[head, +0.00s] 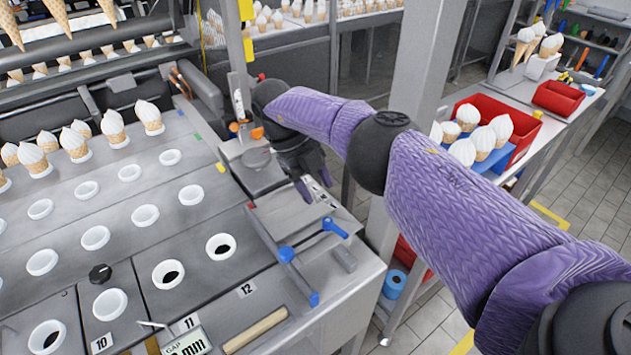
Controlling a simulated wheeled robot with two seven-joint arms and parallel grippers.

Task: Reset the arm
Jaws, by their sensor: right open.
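My right arm (440,190), in a purple sleeve with black joints, comes in from the lower right and reaches across to the machine's right end. My right gripper (314,184) is dark and points down, open, over the right edge of the grey machine top (205,205). I see nothing between its fingers. A small printed plate lies close by its fingertips; I cannot tell whether they touch. My left gripper and left arm are not in view.
White cups (95,238) sit in rows on the machine top, with cones of white cream (113,127) behind. A red crate (520,130) with cones is on the right bench. A post (425,60) rises behind my arm.

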